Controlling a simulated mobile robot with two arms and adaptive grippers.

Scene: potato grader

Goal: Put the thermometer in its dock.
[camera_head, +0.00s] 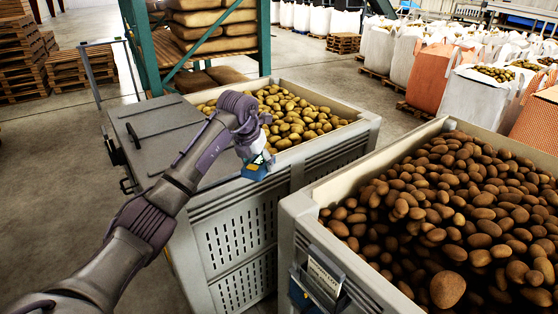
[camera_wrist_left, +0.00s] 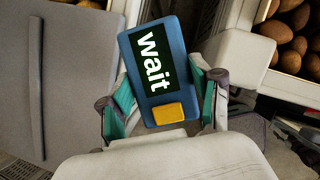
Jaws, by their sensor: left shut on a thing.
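The thermometer is a blue handheld device (camera_wrist_left: 178,40) with a dark screen reading "wait" and a yellow button. My left gripper (camera_wrist_left: 160,105) is shut on it, one finger pad on each side. In the head view the left gripper (camera_head: 254,158) holds the thermometer (camera_head: 256,170) at the near corner of the left potato bin, its lower end pointing down. A dark bracket (camera_head: 318,284) with a pale label and a blue part hangs on the wall of the right bin; it looks like the dock. Its inside is not clear. My right gripper is out of view.
The left bin (camera_head: 240,215) holds yellowish potatoes and the right bin (camera_head: 365,290) brown ones. A narrow gap separates them. Racking (camera_head: 140,45), pallets (camera_head: 20,60) and bulk bags (camera_head: 425,70) stand behind.

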